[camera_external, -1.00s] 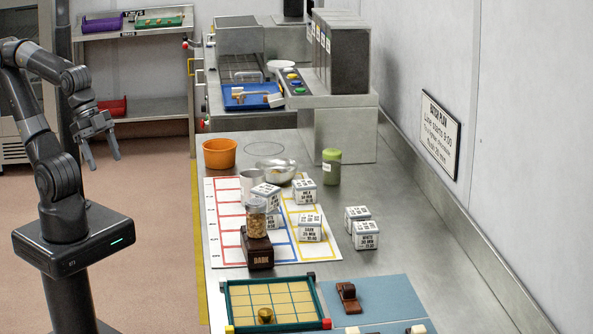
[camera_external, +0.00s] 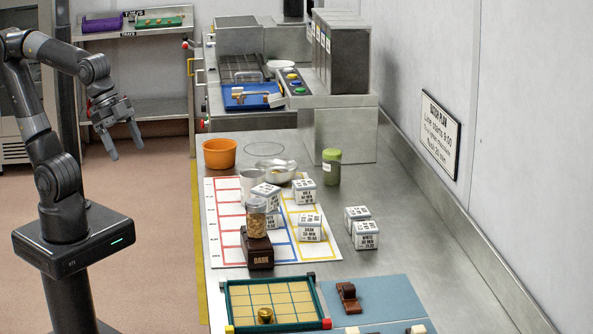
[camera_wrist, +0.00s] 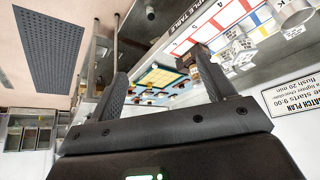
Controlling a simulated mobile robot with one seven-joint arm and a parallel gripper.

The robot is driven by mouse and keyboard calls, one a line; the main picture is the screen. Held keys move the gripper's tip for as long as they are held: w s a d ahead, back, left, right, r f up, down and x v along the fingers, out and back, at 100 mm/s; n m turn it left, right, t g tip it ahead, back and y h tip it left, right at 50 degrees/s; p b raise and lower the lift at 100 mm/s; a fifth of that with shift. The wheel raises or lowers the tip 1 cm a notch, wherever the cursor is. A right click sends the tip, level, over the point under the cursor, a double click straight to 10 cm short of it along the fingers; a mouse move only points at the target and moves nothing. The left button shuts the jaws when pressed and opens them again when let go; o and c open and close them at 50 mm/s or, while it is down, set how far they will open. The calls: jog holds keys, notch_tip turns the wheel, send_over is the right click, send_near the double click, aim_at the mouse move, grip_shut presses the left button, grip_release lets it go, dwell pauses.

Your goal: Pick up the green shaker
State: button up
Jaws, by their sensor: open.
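The green shaker (camera_external: 331,167) stands upright on the steel bench at the back right, in front of the grey machine block. It has a pale label and a light green lid. My gripper (camera_external: 124,143) is open and empty in the external view, well to the left of the bench and above the floor, far from the shaker. In the wrist view my gripper's two fingers (camera_wrist: 160,88) are spread with nothing between them. I cannot make out the shaker in the wrist view.
An orange bowl (camera_external: 219,153), a metal bowl (camera_external: 274,172) and several white label cubes (camera_external: 366,236) stand near the shaker. A green-framed tray (camera_external: 271,327) is at the front. The bench right of the cubes is clear.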

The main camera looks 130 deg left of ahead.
jog(key=w+a+r+n+y, duration=0.1)
jog(key=w+a+r+n, duration=0.15)
jog(key=w+a, duration=0.85)
jog(key=n+g+y, duration=0.1)
jog(key=n+y, duration=0.2)
jog(key=n, duration=0.3)
send_over(335, 163)
jog(key=s+d, duration=0.1)
jog(key=s, duration=0.4)
notch_tip(335, 163, down, 12)
jog(key=shift+m, duration=0.25)
jog(key=x, duration=0.5)
jog(key=shift+s+f, duration=0.1)
jog(key=shift+s, duration=0.2)
jog(key=shift+d+f+x, duration=0.1)
jog(key=shift+d+x, duration=0.05)
jog(key=shift+x, duration=0.85)
jog(key=shift+d+f+x, duration=0.1)
jog(key=shift+d+x, duration=0.05)
jog(key=shift+x, duration=0.85)
jog(key=shift+d+x, duration=0.15)
jog(key=shift+x, duration=0.85)
jog(key=shift+c, duration=0.5)
jog(key=c, duration=1)
